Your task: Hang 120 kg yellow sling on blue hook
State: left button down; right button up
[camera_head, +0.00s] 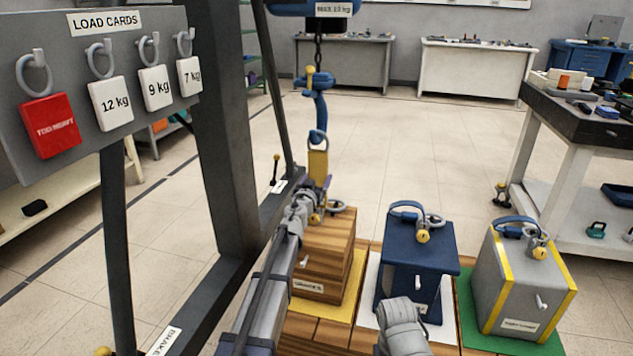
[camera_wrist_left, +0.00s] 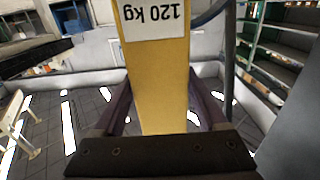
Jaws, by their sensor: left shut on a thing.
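The yellow sling (camera_head: 318,163) hangs upright just below the blue hook (camera_head: 320,112) in the head view. Its top meets the hook's lower end, but I cannot tell whether it is around the hook. In the left wrist view the yellow sling (camera_wrist_left: 163,85) fills the middle, with an upside-down "120 kg" label. My left gripper (camera_head: 317,188) is shut on the lower part of the sling, above the wooden crate (camera_head: 330,240). My right arm's grey end shows at the bottom centre, in front of the blue box; its fingers do not show clearly.
A blue box (camera_head: 418,262) and a grey box with yellow edges (camera_head: 510,290) stand right of the crate, each with a blue strap on top. The load-card board (camera_head: 75,60) and a dark post (camera_head: 225,130) stand at left.

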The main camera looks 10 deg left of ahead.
dwell(0.3)
pick_arm(q)
grip_release()
